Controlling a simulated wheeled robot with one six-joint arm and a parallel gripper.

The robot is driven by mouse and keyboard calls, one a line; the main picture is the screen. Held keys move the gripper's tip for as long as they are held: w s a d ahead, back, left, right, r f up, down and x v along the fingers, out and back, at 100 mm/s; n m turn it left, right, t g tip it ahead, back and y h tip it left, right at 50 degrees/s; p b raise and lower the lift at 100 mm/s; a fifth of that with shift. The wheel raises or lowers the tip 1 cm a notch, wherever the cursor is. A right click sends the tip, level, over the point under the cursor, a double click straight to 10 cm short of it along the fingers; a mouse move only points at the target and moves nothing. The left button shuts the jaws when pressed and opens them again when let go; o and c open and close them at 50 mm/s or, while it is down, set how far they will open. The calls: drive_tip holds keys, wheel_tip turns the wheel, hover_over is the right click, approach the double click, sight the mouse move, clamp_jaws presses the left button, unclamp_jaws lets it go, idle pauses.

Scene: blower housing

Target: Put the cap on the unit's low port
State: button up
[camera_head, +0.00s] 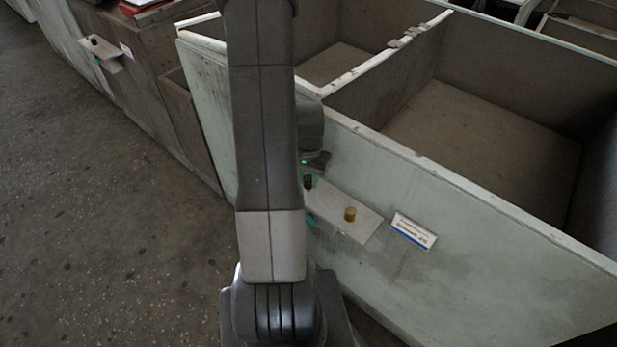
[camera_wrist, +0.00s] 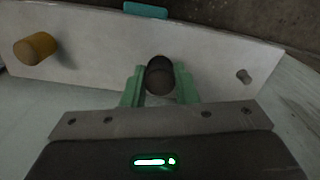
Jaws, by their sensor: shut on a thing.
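My gripper (camera_wrist: 159,84) has its green fingers shut on a dark round cap-like piece (camera_wrist: 159,75), at the plate in the wrist view. The dark piece also shows in the head view (camera_head: 308,181), beside my arm. Which fitting is the low port is not clear. In the head view my arm hides part of the plate (camera_head: 335,208).
The plate juts from a pale green bin wall (camera_head: 450,260) with a white label (camera_head: 412,231). A teal piece (camera_wrist: 145,10) sits at the plate's edge. Another small plate with a dark knob (camera_head: 94,40) is at upper left. Grey floor at left is clear.

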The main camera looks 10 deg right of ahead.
drive_tip(key=shift+f+b, duration=0.75)
drive_tip(key=shift+f, duration=0.2)
drive_tip(key=o, duration=1)
drive_tip(key=shift+o, duration=0.2)
wheel_tip(320, 180, up, 14)
drive_tip(key=shift+p, duration=0.3)
drive_tip(key=shift+f, duration=0.1)
wheel_tip(320, 180, down, 14)
drive_tip(key=shift+r, duration=0.2)
